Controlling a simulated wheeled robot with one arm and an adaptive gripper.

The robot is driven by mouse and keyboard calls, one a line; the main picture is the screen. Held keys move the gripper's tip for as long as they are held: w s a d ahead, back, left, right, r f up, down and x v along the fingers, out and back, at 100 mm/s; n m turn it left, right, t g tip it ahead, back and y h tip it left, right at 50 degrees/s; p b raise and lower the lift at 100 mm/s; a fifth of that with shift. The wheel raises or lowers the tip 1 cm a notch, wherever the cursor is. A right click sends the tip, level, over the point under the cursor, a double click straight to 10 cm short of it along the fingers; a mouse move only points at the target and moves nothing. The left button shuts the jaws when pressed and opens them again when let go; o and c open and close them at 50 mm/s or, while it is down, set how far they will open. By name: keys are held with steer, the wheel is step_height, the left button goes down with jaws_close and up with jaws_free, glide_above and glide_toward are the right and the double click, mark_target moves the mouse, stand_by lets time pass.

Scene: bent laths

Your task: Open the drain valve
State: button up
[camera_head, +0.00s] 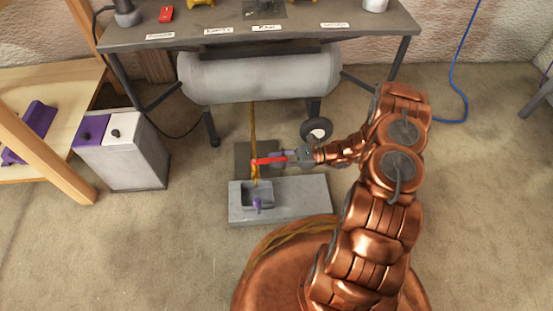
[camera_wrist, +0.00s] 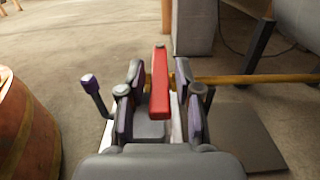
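A grey tank (camera_head: 262,74) hangs under the workbench. A thin yellow pipe (camera_head: 252,122) runs down from it to the drain valve above a grey block with a basin (camera_head: 295,200). The valve's red lever (camera_head: 268,160) sticks out sideways, across the pipe, toward my gripper (camera_head: 285,158). In the wrist view the red lever (camera_wrist: 160,85) lies between the two fingers of my gripper (camera_wrist: 160,92). The lever's near end is close to the palm.
A purple-topped piece (camera_head: 257,204) stands in the basin. A grey cabinet (camera_head: 122,155) stands left, beside a wooden bench. A small wheel (camera_head: 316,129) and bench legs are behind my gripper. A dark floor plate (camera_head: 257,155) lies behind the block. Open floor lies left of the block.

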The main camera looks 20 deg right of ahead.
jaws_close()
